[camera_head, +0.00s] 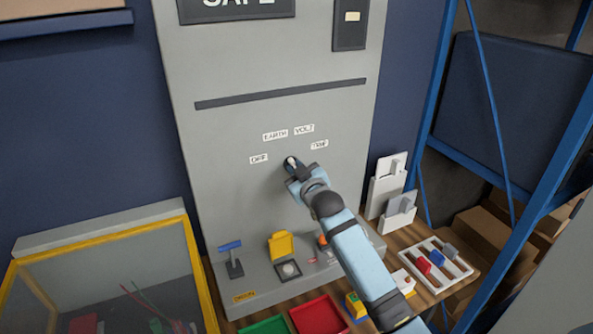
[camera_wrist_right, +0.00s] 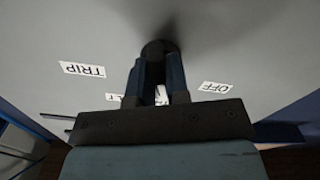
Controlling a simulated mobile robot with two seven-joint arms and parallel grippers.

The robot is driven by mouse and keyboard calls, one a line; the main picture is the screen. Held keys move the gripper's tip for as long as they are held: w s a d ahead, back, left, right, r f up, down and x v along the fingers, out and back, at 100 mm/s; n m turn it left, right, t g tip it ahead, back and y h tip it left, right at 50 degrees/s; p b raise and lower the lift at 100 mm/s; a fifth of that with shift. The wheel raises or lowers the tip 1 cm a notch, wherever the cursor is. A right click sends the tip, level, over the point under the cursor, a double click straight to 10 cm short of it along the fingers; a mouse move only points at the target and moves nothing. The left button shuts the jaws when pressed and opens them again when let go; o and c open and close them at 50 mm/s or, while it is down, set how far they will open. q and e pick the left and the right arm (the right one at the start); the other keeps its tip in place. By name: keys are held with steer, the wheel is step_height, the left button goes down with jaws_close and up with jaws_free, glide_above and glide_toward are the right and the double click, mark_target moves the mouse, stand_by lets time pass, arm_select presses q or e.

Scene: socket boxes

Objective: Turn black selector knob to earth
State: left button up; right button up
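The black selector knob (camera_head: 291,162) sits on the grey panel, with a white mark on it. Around it are white labels: OFF (camera_head: 259,159), EARTH (camera_head: 275,135), VOLT (camera_head: 304,129) and TRIP (camera_head: 319,145). My right gripper (camera_head: 297,168) reaches it from the lower right. In the right wrist view, its two dark fingers (camera_wrist_right: 158,70) lie close together against the black knob (camera_wrist_right: 158,48) and appear shut on it. A white patch shows between them. The fingers hide part of the knob, so its exact pointing direction is unclear. My left gripper is out of view.
A yellow-framed case (camera_head: 110,234) stands left, a white rack (camera_head: 438,265) right, beside blue shelving (camera_head: 443,100).

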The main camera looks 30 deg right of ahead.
steer(key=o, duration=0.3)
steer(key=shift+o, duration=0.2)
steer(key=shift+s, duration=0.1)
steer(key=s+b, duration=0.2)
steer(key=s, duration=1.1)
steer(key=shift+s+a, duration=0.3)
steer(key=shift+a, duration=0.1)
steer(key=s+a+f+g+y, duration=0.1)
steer(key=s+a+f, duration=0.3)
steer(key=s+f, duration=0.4)
steer(key=s+a+f+g+y+p, duration=0.1)
steer(key=s+a+f+g, duration=0.2)
steer(key=s+a+f, duration=0.2)
steer(key=s+a+f+g+y+p, duration=0.1)
steer(key=s+a+f, duration=0.4)
steer(key=s+f, duration=0.6)
step_height(320, 180, down, 5)
steer(key=shift+s+m+g+y, duration=0.25)
steer(key=shift+m+g+y, duration=0.25)
steer(key=shift+g, duration=0.5)
